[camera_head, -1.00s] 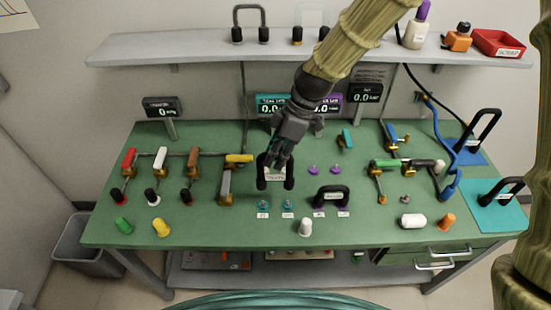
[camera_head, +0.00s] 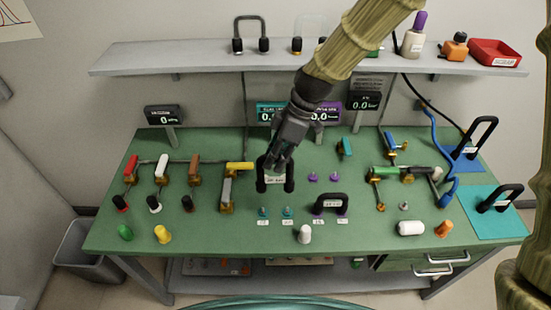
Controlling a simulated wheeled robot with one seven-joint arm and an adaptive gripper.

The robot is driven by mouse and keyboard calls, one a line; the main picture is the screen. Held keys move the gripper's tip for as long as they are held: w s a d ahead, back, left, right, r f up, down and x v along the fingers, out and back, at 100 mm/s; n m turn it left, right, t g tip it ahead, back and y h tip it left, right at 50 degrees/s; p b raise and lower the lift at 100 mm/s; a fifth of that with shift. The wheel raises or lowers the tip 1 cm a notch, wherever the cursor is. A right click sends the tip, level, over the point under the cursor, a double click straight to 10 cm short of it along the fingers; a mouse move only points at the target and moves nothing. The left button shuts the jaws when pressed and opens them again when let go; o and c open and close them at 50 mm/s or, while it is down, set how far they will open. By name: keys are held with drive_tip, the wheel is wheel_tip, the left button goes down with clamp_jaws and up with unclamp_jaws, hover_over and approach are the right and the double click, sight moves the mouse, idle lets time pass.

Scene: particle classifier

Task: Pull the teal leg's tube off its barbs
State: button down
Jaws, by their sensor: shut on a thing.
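A black U-shaped tube (camera_head: 262,183) with a white label stands with its ends down, mid-bench. My gripper (camera_head: 276,165) is shut on the top of this tube. Two teal barbs (camera_head: 262,212) stand bare on the green bench just in front of the tube. The tube's lower ends show above these barbs in the picture, apart from them. Whether anything lies directly under the ends is hidden. My wrist and fingers partly cover the tube's top.
A second black tube (camera_head: 330,199) sits over the front purple barbs. Two bare purple barbs (camera_head: 312,177) stand behind it. A yellow-handled valve (camera_head: 240,167) is close left of my gripper. A white cone (camera_head: 304,235) stands in front. The shelf (camera_head: 180,55) spans the back.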

drive_tip(key=shift+r+p, duration=0.6)
drive_tip(key=shift+r, duration=0.45)
drive_tip(key=shift+r+p, duration=1.2)
drive_tip(key=shift+r, duration=0.35)
drive_tip(key=shift+f, duration=0.1)
